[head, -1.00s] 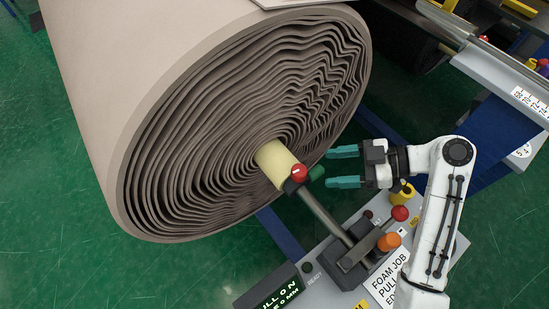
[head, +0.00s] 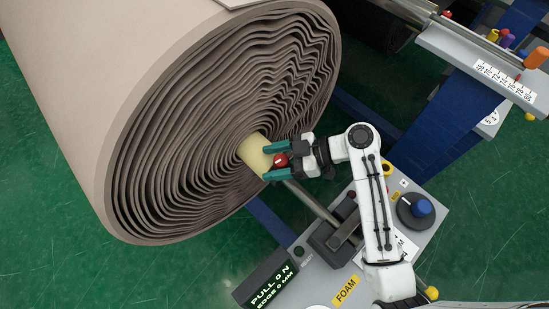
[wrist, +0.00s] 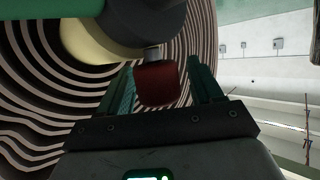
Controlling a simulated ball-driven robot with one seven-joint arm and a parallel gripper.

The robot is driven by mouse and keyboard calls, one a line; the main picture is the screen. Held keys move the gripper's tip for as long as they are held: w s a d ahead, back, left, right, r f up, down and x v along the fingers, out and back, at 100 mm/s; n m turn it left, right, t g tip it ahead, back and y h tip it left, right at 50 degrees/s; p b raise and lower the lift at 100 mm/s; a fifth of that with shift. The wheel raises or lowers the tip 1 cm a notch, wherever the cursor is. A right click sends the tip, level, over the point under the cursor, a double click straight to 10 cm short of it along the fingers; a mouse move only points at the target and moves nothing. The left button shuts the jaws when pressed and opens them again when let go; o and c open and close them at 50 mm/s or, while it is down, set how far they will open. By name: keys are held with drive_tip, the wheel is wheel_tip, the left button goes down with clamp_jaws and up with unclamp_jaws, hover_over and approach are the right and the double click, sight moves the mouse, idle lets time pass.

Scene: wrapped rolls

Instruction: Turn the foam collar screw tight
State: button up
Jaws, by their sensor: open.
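The red collar screw knob (head: 281,160) sits at the end of the pale yellow core (head: 256,152) of the big foam roll (head: 225,130). My gripper (head: 273,161) is open, with its teal fingers on either side of the red knob. In the wrist view the knob (wrist: 156,84) is between the two open fingers (wrist: 160,70), with gaps beside it. A dark grey round part (wrist: 150,22), seemingly the collar, lies just beyond the knob, with the yellow core (wrist: 85,45) beside it. The knob's far side is hidden.
A metal shaft (head: 310,199) runs from the core to a dark block on the grey console (head: 300,262). The display (head: 270,288) reads "PULL 0 N, EDGE 0 MM". A scaled rail (head: 495,75) is at upper right.

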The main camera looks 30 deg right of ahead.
drive_tip(key=shift+c, duration=0.3)
drive_tip(key=c, duration=0.9)
